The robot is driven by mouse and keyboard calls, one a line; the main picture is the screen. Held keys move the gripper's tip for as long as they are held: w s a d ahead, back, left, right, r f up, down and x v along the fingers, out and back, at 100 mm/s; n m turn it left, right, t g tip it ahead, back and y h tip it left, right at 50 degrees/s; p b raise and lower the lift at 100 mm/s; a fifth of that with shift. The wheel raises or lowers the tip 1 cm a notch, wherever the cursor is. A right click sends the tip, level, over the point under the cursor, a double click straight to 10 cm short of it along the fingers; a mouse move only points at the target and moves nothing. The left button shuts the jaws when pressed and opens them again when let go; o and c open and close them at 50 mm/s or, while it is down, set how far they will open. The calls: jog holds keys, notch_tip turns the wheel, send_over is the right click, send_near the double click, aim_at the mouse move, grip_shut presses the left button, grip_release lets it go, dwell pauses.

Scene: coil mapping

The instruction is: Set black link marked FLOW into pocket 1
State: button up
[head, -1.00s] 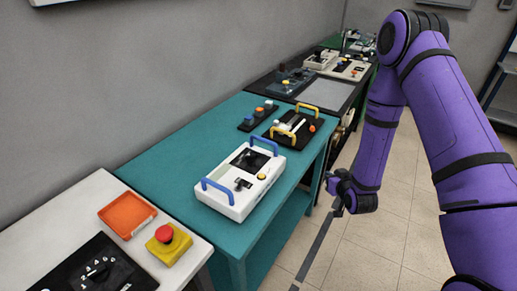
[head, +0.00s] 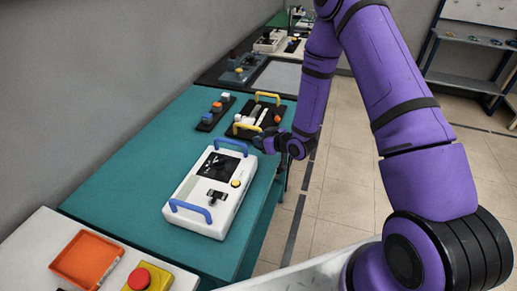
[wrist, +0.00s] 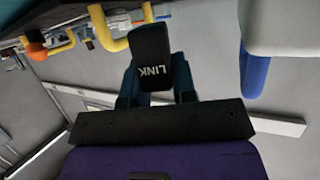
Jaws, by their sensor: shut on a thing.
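My gripper (wrist: 155,76) is shut on a black link (wrist: 151,48) with white lettering that reads LINK in the wrist view; no FLOW mark is legible. In the head view my gripper (head: 266,142) is at the table's right side, between the white case (head: 228,212) and the black tray with yellow handles (head: 243,113). The link cannot be made out there. The white case has blue handles, a black panel (head: 219,167), a yellow button and a small black switch. No pocket number is legible, so I cannot tell which is pocket 1.
The teal table (head: 130,190) has free room left of the case. A dark strip with several knobs (head: 214,113) lies behind it. An orange tray (head: 88,257) and a yellow box with a red button (head: 148,280) are at the front left. A blue case handle (wrist: 256,75) shows close in the wrist view.

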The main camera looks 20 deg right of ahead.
jog(key=shift+f, duration=2.2)
jog(key=shift+f, duration=0.1)
jog(key=o, duration=0.9)
